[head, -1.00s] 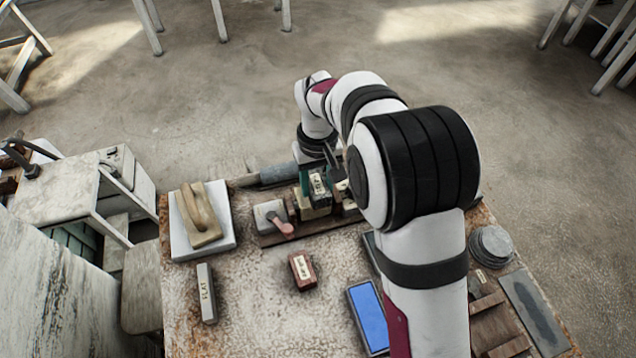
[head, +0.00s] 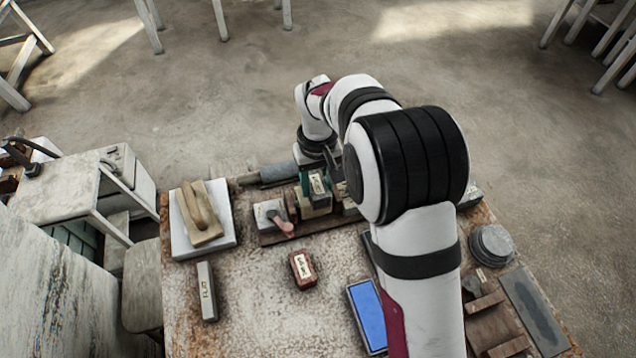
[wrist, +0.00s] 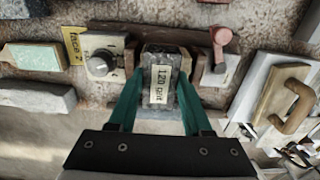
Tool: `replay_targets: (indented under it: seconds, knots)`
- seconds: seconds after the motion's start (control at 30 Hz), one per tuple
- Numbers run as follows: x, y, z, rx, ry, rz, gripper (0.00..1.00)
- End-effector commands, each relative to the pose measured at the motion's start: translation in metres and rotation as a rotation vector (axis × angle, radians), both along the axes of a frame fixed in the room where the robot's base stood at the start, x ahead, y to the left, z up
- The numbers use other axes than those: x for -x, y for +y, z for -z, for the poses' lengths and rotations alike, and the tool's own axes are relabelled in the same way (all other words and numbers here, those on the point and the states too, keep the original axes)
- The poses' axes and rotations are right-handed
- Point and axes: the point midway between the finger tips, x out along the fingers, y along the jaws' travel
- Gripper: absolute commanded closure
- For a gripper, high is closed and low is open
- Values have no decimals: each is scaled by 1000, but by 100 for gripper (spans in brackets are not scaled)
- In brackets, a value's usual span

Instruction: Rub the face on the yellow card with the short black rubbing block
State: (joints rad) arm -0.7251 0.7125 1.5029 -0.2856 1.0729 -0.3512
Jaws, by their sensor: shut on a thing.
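My gripper (wrist: 160,100) has green fingers shut on a dark grey-black block with a pale label reading "120 grit" (wrist: 160,85). In the head view, my gripper (head: 317,172) is over the wooden rack, partly hidden by my arm. The block sits between the rack's wooden pieces; whether it is clear of its slot I cannot tell. A yellow card (wrist: 74,45) reading "face 2" lies left of the block in the wrist view. Beside the card is a pale plate with a round metal knob (wrist: 98,65). My arm hides the card in the head view.
A plate with a pink-red handle (head: 284,228) is just left of the gripper. A reddish labelled block (head: 302,269), a grey bar marked "FLAT" (head: 207,291) and a blue pad (head: 369,318) lie nearer. A wooden float (head: 201,216) rests on a white board at left.

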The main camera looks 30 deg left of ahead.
Motion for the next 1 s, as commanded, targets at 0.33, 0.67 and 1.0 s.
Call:
replay_targets:
  seconds: [0.33, 0.67, 1.0]
  knots:
    - [-10, 11, 1, 0, 0, 0, 100]
    - [5, -5, 0, 1, 1, 0, 100]
    - [17, -17, 2, 1, 1, 0, 100]
